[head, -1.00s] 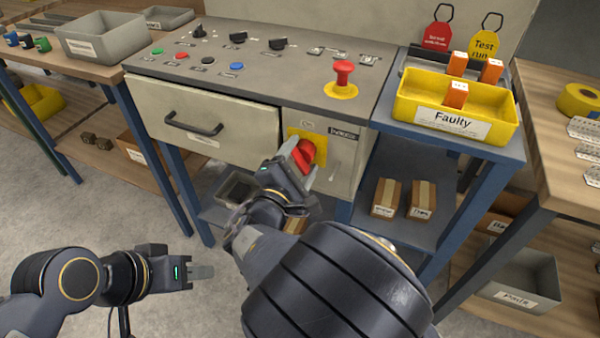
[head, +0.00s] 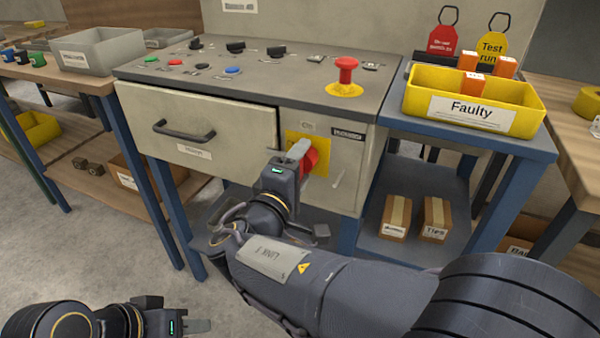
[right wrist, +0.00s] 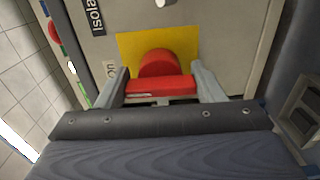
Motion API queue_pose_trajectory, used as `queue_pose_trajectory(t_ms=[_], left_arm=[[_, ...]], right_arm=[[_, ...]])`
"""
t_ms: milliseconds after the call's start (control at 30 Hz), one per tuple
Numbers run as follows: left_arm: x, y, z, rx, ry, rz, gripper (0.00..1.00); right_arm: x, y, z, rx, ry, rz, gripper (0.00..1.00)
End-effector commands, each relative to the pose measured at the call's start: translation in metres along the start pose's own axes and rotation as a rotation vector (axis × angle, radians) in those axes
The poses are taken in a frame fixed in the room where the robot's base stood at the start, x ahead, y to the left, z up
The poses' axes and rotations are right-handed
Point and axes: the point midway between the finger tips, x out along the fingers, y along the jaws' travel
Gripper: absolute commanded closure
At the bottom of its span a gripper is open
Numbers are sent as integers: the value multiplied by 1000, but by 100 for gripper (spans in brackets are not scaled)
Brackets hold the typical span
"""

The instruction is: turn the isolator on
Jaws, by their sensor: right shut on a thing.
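The isolator is a red rotary handle (head: 309,159) on a yellow plate (head: 322,143), on the front of the grey control bench, right of the drawer. My right gripper (head: 302,153) is at the handle and hides part of it. In the right wrist view the red handle (right wrist: 160,85) sits between the two fingers of my right gripper (right wrist: 160,88), which are shut on it. The yellow plate (right wrist: 127,48) shows behind it there. My left gripper (head: 198,326) is low at the bottom left, away from the bench; its fingers look close together, but the gap cannot be made out.
A red mushroom button (head: 347,70) stands on the bench top above the isolator. The drawer (head: 240,125) sticks out slightly left of it. A yellow Faulty bin (head: 425,100) is on the blue side table at right. Open floor lies at lower left.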

Motion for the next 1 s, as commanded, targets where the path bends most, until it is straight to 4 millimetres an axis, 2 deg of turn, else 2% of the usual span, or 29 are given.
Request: queue_pose_trajectory(t_ms=[400, 433, 567, 867, 1000], left_arm=[[1, 0, 0, 0, 0, 0, 64], [1, 0, 0, 0, 0, 0, 64], [1, 0, 0, 0, 0, 0, 64], [0, 0, 0, 0, 0, 0, 64], [-3, 2, -2, 0, 0, 0, 64]], right_arm=[[0, -1, 1, 8, -3, -2, 79], [0, -1, 1, 8, -3, -2, 34], [0, -1, 0, 7, -2, -1, 17], [-2, 0, 0, 6, 0, -1, 16], [-16, 1, -1, 6, 4, 0, 16]])
